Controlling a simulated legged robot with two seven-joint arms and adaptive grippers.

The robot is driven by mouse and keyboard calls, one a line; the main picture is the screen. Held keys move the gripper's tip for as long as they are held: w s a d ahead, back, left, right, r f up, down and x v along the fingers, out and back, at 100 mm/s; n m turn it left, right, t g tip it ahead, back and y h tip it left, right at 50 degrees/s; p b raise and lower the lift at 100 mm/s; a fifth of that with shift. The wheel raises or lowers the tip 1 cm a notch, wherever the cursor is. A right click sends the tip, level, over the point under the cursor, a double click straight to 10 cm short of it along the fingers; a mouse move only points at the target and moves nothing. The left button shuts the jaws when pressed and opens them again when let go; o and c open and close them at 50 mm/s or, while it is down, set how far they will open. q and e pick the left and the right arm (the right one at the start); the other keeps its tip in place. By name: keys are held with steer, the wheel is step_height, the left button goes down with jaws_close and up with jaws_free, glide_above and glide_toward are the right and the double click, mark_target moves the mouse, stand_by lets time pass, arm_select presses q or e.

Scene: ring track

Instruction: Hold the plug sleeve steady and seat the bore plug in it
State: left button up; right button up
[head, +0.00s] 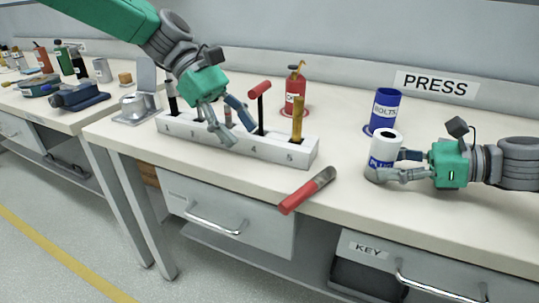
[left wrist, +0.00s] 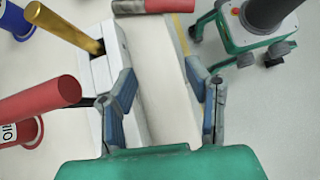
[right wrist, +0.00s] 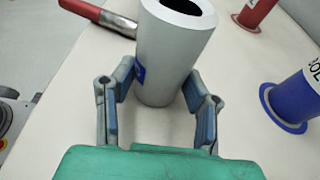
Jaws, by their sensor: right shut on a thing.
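The plug sleeve (head: 386,140) is a white, open-topped cylinder with a blue PLUG label. It stands on the bench at the right. My right gripper (head: 385,172) is shut around its lower part; the right wrist view shows the sleeve (right wrist: 176,55) between the fingers. A gold rod (head: 297,122) stands upright in the last slot of the white numbered rack (head: 280,150); I cannot tell for sure that it is the bore plug. My left gripper (head: 239,132) is open and empty over the rack. The gold rod (left wrist: 72,28) is left of its fingers in the left wrist view.
A red-handled tool (head: 308,190) lies at the front edge.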

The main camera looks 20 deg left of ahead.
arm_select(q)
steer(key=m, duration=0.1)
steer(key=m+y, duration=0.9)
steer(key=m, duration=1)
glide_toward(312, 184)
steer(key=shift+m+t, duration=0.3)
steer(key=shift+t, duration=0.1)
steer(key=f, duration=0.3)
steer(key=a+f, duration=0.1)
steer(key=shift+s+a+f, duration=0.1)
steer(key=shift+s+f, duration=0.1)
steer(key=shift+s, duration=0.2)
steer(key=shift+d+f, duration=0.25)
steer(key=shift+f, duration=0.3)
steer(key=f, duration=0.2)
steer(key=d+f, duration=0.1)
steer(key=f, duration=0.1)
steer(key=shift+w+f, duration=0.1)
steer(key=shift+f, duration=0.1)
steer(key=shift+a+f, duration=0.2)
steer(key=shift+a, duration=0.25)
steer(key=c, duration=0.9)
steer(key=shift+d, duration=0.3)
jaws_close()
